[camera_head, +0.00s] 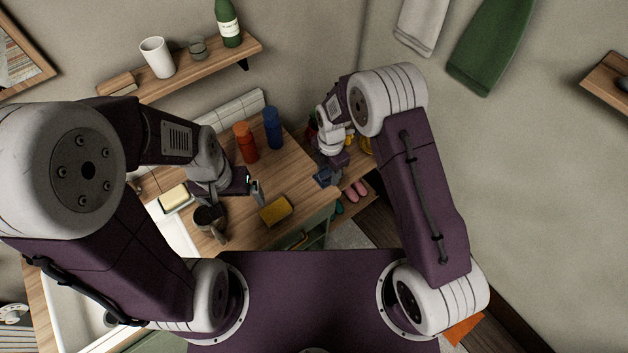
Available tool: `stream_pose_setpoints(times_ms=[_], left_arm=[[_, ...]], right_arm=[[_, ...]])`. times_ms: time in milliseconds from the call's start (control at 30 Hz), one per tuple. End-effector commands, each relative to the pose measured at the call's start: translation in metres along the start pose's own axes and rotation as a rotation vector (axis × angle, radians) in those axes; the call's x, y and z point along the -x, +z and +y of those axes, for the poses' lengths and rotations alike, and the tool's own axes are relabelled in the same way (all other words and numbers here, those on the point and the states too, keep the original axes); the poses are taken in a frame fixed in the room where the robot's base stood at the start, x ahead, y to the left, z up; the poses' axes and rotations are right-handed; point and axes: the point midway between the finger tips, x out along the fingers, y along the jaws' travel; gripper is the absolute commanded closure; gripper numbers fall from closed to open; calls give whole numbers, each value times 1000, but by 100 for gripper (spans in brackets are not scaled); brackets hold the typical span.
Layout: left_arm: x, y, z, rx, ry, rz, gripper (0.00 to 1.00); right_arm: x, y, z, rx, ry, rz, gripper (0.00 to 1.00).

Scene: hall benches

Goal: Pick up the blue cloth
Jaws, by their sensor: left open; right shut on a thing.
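A small dark blue piece that looks like the blue cloth (322,178) shows at the right end of the wooden worktop. My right gripper (329,174) is right at it, shut on it. The fingertips are small and partly hidden, so how much cloth lies between them is unclear. My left gripper (257,191) is open and empty over the worktop, between a dark mug and a yellow sponge.
The yellow sponge (276,211) and dark mug (208,221) stand near my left gripper. An orange bottle (245,142) and a blue bottle (272,128) stand behind. A soap dish (174,198) is at left. A shelf (190,75) and hanging green towel (490,45) are on the walls.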

Motion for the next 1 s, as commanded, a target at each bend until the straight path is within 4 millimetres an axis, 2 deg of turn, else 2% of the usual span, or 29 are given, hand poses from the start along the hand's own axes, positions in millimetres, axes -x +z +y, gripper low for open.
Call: stream_pose_setpoints(times_ms=[100, 300, 500, 867, 1000], left_arm=[[-9, 1, 0, 0, 0, 0, 2], [-14, 1, 0, 0, 0, 0, 2], [-16, 2, 0, 0, 0, 0, 2], [-16, 2, 0, 0, 0, 0, 2], [-19, 2, 0, 0, 0, 0, 2]], right_arm=[[14, 23, -13, -5, 3, -1, 94], [32, 48, -28, -1, 2, -1, 94], [40, 58, -34, 1, 0, 0, 94], [40, 60, -35, -3, 0, 0, 94], [51, 74, -35, -35, 4, -2, 94]])
